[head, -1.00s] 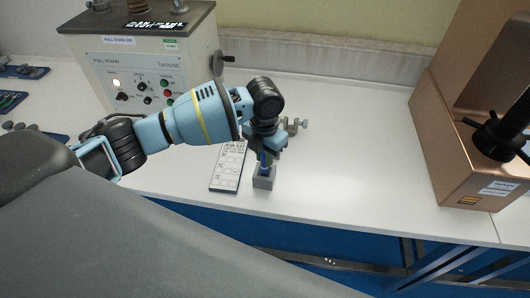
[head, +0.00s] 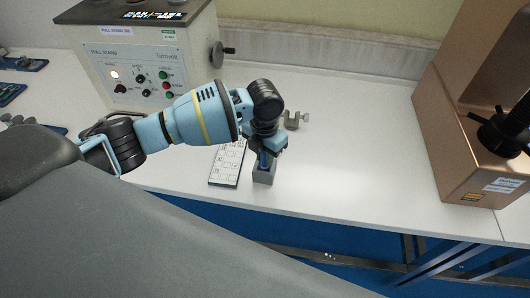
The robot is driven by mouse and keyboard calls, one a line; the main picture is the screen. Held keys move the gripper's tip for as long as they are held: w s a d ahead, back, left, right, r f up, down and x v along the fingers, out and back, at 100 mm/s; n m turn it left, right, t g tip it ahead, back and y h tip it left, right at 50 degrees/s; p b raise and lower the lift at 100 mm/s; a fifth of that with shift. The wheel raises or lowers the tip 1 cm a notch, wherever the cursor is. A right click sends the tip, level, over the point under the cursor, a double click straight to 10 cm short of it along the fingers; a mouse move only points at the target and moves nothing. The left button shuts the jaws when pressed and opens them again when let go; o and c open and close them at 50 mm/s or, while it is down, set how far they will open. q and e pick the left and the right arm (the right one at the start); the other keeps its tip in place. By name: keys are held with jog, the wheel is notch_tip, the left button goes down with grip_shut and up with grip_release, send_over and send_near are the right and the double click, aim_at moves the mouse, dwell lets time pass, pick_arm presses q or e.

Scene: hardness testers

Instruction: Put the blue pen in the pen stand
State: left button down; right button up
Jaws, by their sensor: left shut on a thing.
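The blue pen (head: 264,160) is upright, its lower part inside or right at the top of the grey pen stand (head: 263,175); I cannot tell how deep it sits. The stand is a small grey block near the front edge of the white bench. My left gripper (head: 266,149) points down right above the stand and is shut on the pen's upper part, which its fingers and wrist hide. My right gripper is not in view.
A printed card (head: 228,165) lies just left of the stand. A small metal clamp (head: 294,121) lies behind it. A beige control box (head: 145,60) stands at back left and a copper-coloured machine (head: 455,120) at right. The bench between the stand and that machine is clear.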

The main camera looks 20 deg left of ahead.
pick_arm(q)
jog(key=shift+f, duration=0.3)
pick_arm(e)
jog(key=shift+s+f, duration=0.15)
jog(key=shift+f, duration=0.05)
pick_arm(q)
jog(key=c, duration=1.2)
grip_release()
jog(key=shift+c, duration=0.2)
notch_tip(320, 180, up, 7)
jog(key=shift+f, duration=0.15)
jog(key=shift+r, duration=0.55)
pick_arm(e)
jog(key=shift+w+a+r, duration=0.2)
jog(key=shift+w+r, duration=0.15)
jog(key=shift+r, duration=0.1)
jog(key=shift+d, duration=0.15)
